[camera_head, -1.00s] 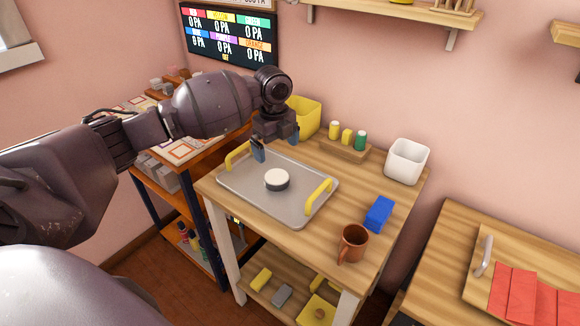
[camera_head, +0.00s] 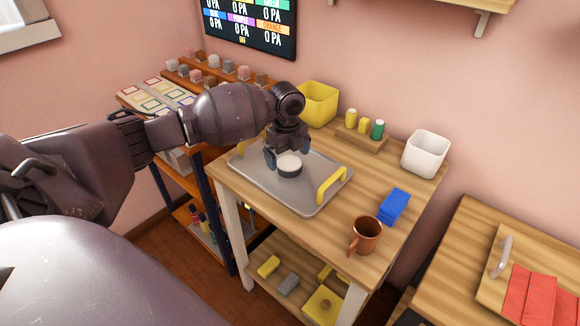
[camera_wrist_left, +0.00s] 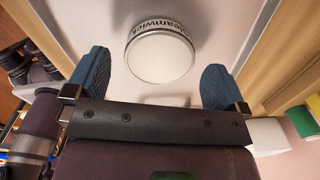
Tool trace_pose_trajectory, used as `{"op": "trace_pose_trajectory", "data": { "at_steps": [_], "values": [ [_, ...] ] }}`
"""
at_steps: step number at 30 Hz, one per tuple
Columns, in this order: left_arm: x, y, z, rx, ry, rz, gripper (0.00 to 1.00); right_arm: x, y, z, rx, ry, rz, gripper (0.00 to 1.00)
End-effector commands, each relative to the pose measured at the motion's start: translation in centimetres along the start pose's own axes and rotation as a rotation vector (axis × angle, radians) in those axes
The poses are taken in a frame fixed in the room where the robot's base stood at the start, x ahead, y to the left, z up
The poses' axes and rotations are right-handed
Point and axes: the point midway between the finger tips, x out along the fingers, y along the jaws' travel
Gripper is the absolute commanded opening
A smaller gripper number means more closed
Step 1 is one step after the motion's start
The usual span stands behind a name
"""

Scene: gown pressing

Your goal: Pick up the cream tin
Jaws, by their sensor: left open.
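My left gripper (camera_head: 285,160) is low over the tray, right at the tin, and open. In the left wrist view the tin (camera_wrist_left: 160,54) shows its white lid and part of its lettering, between and just beyond the two blue fingertips (camera_wrist_left: 158,78). I see no finger touching it in that view. My right gripper is not in view.
A brown mug (camera_head: 365,237) and a blue block (camera_head: 394,206) stand right of the tray. A yellow bin (camera_head: 318,104), a wooden holder with small bottles (camera_head: 360,136) and a white container (camera_head: 425,154) stand along the back. The tray's right half is clear.

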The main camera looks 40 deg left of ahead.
Motion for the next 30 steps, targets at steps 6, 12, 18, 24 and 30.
{"op": "trace_pose_trajectory", "data": {
  "at_steps": [6, 12, 18, 24, 30],
  "values": [
    [2.3, 0.0, 0.0, 0.0, 0.001, 0.001, 1.0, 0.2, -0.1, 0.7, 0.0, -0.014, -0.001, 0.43],
    [2.2, 0.0, 0.0, 0.0, 0.0, 0.0, 0.98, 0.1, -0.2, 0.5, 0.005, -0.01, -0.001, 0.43],
    [2.2, 0.0, 0.0, 0.0, 0.0, 0.0, 0.68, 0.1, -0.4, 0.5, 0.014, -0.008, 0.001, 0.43],
    [2.1, 0.0, 0.0, 0.0, 0.0, -0.001, 0.44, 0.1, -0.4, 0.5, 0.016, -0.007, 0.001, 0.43],
    [2.0, 0.0, 0.0, 0.0, 0.0, -0.001, 0.44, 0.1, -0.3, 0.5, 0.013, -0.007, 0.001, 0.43]
  ]
}}
